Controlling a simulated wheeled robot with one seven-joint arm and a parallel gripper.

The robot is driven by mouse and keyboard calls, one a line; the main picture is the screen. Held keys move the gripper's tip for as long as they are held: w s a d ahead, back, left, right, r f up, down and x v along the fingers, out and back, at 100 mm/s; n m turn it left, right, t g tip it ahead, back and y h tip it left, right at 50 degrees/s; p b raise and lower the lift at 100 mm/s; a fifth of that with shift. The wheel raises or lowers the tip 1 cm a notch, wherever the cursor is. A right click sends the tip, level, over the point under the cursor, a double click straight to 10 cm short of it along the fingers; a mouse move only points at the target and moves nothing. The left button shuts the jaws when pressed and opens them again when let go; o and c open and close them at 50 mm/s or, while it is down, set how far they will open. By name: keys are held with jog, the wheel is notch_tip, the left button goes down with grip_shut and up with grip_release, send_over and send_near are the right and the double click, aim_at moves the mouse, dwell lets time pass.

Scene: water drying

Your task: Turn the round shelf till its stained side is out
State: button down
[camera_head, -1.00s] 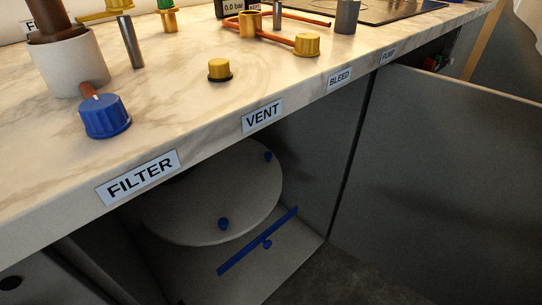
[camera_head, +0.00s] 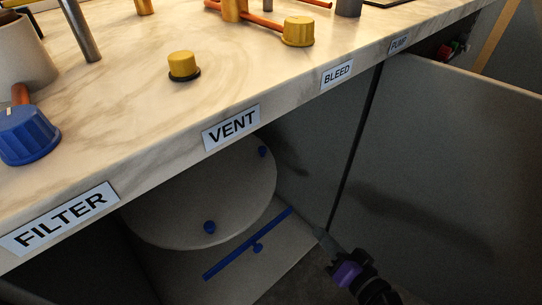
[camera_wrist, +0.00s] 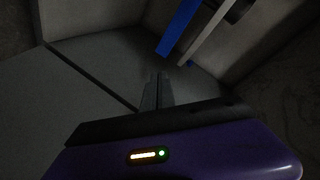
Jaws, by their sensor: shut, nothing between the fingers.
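The round shelf (camera_head: 165,212) is a pale grey disc inside the open cabinet, under the counter.
A blue bar (camera_head: 230,259) with a small blue knob lies before the shelf on the cabinet floor (camera_head: 185,275). A grey door panel (camera_head: 440,170) stands at the right. The marble counter (camera_head: 120,120) overhangs, with labels VENT (camera_head: 231,128) and FILTER (camera_head: 58,218).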

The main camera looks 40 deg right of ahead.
jog(key=w+d+m+t, duration=0.1)
jog(key=w+d+m, duration=0.3)
jog(key=w, duration=0.2)
jog(key=m+t+y, duration=0.3)
send_near(266, 152)
jog(key=w+b, duration=0.1)
jog(key=w, duration=0.5)
jog(key=shift+w+r+b, duration=0.1)
jog(key=shift+w+b, duration=0.3)
jog(key=shift+w+d, duration=0.1)
